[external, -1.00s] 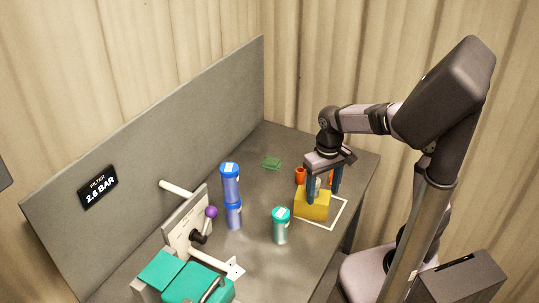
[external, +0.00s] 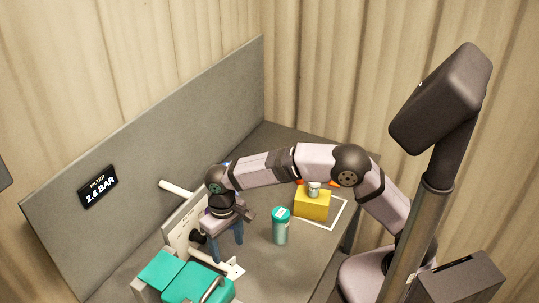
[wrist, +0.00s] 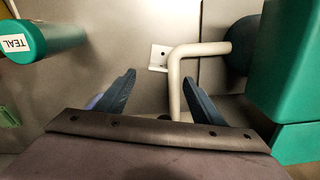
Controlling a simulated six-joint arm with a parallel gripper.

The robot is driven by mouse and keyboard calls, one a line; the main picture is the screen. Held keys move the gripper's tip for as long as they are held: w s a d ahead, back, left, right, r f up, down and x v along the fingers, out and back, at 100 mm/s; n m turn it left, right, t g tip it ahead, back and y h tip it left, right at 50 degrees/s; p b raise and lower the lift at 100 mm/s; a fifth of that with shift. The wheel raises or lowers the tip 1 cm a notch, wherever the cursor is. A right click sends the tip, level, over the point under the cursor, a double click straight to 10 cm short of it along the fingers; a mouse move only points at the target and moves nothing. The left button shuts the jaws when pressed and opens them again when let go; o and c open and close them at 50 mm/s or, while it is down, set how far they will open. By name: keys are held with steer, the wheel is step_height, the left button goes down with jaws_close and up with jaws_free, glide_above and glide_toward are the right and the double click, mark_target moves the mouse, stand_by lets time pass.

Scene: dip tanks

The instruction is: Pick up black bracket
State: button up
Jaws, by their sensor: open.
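My gripper (external: 227,250) is open and empty, pointing down beside the white upright panel (external: 178,222) and above the pale pipe at its foot. I cannot make out a black bracket for certain. A dark rounded part (external: 196,238) shows on the panel just left of the gripper, partly hidden. A small dark bit also shows low between the fingers in the wrist view (wrist: 165,117).
A teal-capped canister (external: 281,228) stands right of the gripper. A yellow block (external: 312,204) carries a small white-and-dark piece (external: 314,189), inside a white outline. Teal boxes (external: 195,284) stand at the front. The grey back wall (external: 150,150) is close behind the panel.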

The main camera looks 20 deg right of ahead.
mark_target(229, 262)
steer(key=shift+a+f+p, duration=0.1)
steer(key=shift+f+p, duration=1.45)
steer(key=shift+f, duration=2.3)
steer(key=c, duration=1.3)
